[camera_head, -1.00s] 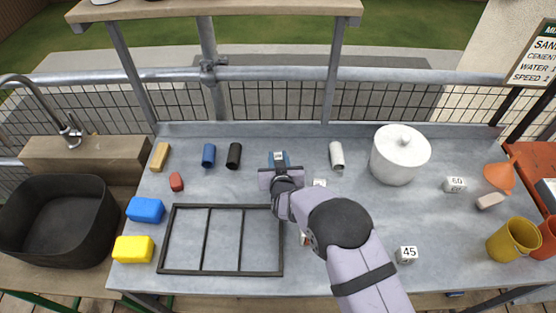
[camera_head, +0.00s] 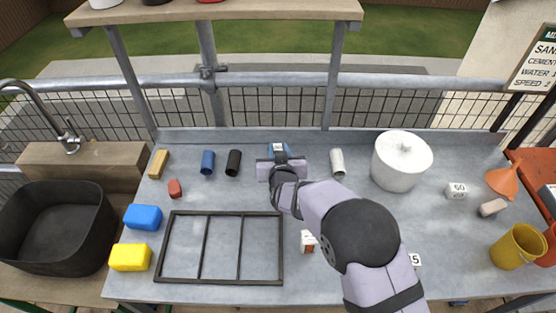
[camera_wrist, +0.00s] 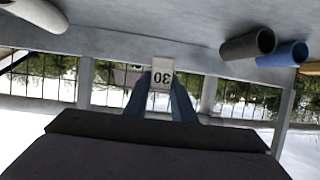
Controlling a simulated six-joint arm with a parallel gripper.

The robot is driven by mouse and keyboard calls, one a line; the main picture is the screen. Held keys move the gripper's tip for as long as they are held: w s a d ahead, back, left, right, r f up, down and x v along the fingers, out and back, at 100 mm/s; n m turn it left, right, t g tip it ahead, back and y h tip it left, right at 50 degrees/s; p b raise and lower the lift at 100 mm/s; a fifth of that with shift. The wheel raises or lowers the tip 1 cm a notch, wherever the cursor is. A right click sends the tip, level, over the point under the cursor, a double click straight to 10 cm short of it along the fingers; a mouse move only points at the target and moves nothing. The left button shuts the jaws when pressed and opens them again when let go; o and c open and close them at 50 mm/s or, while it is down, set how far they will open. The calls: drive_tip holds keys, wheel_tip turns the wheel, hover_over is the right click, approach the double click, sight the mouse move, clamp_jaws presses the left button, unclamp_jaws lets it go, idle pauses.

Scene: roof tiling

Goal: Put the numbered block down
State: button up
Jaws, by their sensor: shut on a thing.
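The white numbered block, reading 30, appears in the wrist view (camera_wrist: 161,78), upside down in that picture. It sits between the blue fingers of my gripper (camera_wrist: 160,97), which is shut on it. In the head view, the block's small white top (camera_head: 278,147) shows at the tips of my gripper (camera_head: 279,151), at the back middle of the grey table (camera_head: 400,225). The wrist view shows railing and greenery behind the block. I cannot tell exactly how high it is above the table.
A black frame (camera_head: 282,245) lies left of my arm. A blue cup (camera_head: 207,162), a black cup (camera_head: 233,163) and a white cylinder (camera_head: 337,163) flank the gripper. A white pot (camera_head: 402,160) stands right. Other blocks include 60 (camera_head: 457,190) and one by the arm (camera_head: 308,241).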

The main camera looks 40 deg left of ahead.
sight(278, 148)
drive_tip(key=shift+r, duration=1.55)
drive_tip(key=shift+w+d+r+n+g+y, duration=1.1)
drive_tip(key=shift+w+d+r+n+g, duration=0.75)
drive_tip(key=shift+w+d+r, duration=1.95)
drive_tip(key=s+d+f+n+g, duration=0.4)
drive_tip(key=d+g, duration=0.1)
drive_tip(key=d, duration=0.5)
drive_tip(key=s+d+f+n+g, duration=0.3)
drive_tip(key=d+n+g, duration=0.25)
drive_tip(key=d, duration=0.55)
drive_tip(key=shift+m, duration=0.4)
drive_tip(key=shift+s+a+f+p, duration=0.1)
drive_tip(key=shift+f+p, duration=0.35)
drive_tip(key=shift+f, duration=4.75)
